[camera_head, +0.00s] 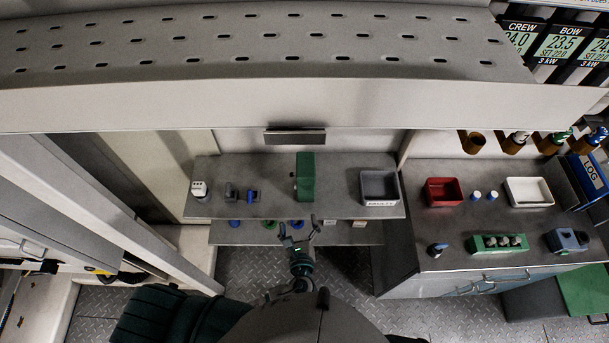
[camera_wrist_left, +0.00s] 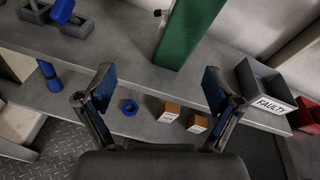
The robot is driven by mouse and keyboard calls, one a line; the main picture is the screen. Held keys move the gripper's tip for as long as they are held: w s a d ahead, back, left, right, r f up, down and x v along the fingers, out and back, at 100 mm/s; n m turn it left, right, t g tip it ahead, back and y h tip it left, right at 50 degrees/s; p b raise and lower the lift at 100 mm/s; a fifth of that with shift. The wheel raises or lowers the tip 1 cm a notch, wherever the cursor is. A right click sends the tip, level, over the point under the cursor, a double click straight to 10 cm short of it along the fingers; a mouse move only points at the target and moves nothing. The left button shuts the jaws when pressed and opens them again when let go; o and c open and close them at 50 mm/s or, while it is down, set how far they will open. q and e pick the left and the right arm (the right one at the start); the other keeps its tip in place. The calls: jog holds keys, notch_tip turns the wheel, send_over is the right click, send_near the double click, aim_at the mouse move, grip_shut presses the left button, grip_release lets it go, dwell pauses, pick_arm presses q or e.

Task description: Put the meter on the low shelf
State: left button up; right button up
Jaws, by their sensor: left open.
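The low shelf (camera_head: 345,236) runs beneath a grey upper shelf (camera_head: 340,206); in the wrist view, the low shelf (camera_wrist_left: 145,128) holds a blue ring (camera_wrist_left: 128,107) and two small brown boxes (camera_wrist_left: 169,111). My left gripper (camera_head: 298,232) is open and empty, in front of the shelves; its fingers (camera_wrist_left: 160,85) spread wide in the wrist view. A tall green block (camera_head: 304,177) stands on the upper shelf beyond it (camera_wrist_left: 188,32). I cannot tell for sure which object is the meter; a blue-grey device (camera_head: 568,240) lies on the right counter. My right gripper is out of view.
The upper shelf also holds a white device (camera_head: 199,188), blue-grey fittings (camera_head: 240,194) and a grey FAULTY bin (camera_head: 380,187). The right counter bears a red bin (camera_head: 444,192), a white bin (camera_head: 529,191) and a green holder (camera_head: 497,244). A perforated ledge (camera_head: 260,62) overhangs.

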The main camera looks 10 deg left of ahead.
aim_at(306, 187)
pick_arm(q)
jog(key=w+m+t, duration=0.1)
jog(key=w, duration=0.3)
jog(key=w+r+m, duration=0.1)
jog(key=w+m, duration=0.1)
jog(key=w, duration=0.2)
jog(key=w+r+m+t+p, duration=0.1)
jog(key=w, duration=0.3)
jog(key=shift+a+r+t, duration=0.1)
jog(key=shift+t, duration=0.2)
jog(key=x, duration=0.4)
jog(key=shift+w, duration=0.35)
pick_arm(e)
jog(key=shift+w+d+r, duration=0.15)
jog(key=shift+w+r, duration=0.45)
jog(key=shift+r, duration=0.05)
pick_arm(q)
jog(key=shift+c, duration=0.3)
jog(key=c, duration=1.5)
jog(key=shift+c, duration=0.3)
